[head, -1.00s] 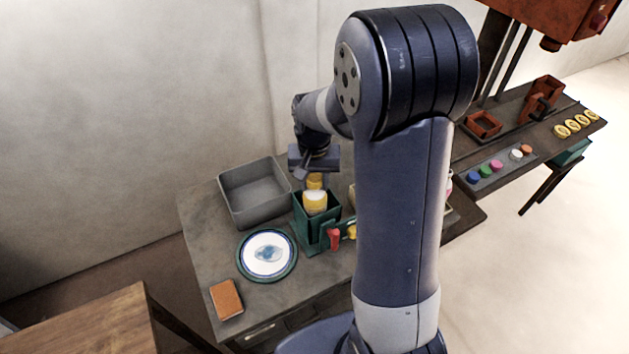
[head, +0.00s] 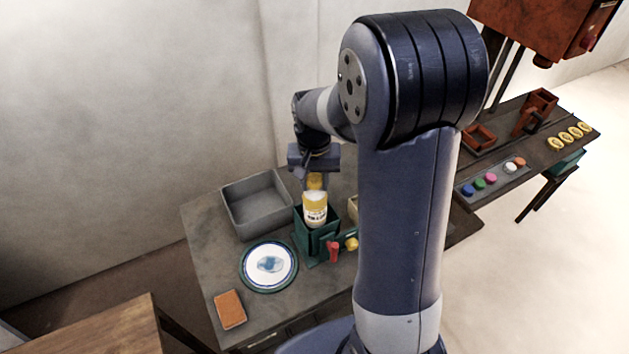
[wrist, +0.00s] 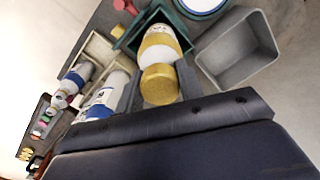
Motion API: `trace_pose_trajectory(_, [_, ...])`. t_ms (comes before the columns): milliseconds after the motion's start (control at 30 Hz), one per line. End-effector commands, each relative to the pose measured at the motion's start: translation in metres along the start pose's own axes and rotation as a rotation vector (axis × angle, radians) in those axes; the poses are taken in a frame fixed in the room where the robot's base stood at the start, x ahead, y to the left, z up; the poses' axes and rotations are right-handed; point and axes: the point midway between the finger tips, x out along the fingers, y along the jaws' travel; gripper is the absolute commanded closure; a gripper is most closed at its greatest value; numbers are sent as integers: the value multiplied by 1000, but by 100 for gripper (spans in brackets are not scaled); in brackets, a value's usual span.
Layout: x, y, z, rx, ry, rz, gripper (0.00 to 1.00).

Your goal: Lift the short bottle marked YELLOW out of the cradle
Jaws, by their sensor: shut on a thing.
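The short bottle (head: 315,212) has a yellow cap, a white shoulder, a yellow band and a white label with dark print too small to read. My gripper (head: 315,180) points down from above and is shut on its cap. In the wrist view the cap (wrist: 160,86) sits between the two fingers. The bottle is upright, with its upper part above the green cradle (head: 310,241). Its lower end is hidden by the cradle's front wall, so I cannot tell whether it is clear of the bottom. The cradle's rim also shows in the wrist view (wrist: 127,40).
A grey open bin (head: 243,222) stands left of the cradle. A plate (head: 268,265) and an orange block (head: 230,309) lie in front. A red handle (head: 333,251) and a yellow knob (head: 352,243) are at the cradle's front right. White-and-blue bottles (wrist: 103,98) stand nearby in a tray.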

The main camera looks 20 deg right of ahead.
Motion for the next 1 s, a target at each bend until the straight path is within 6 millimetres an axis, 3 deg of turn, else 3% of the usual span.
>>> trace_pose_trajectory(533, [-36, 0, 0, 0, 1, 0, 87])
trace_pose_trajectory(1000, [-41, 0, 0, 0, 2, -1, 87])
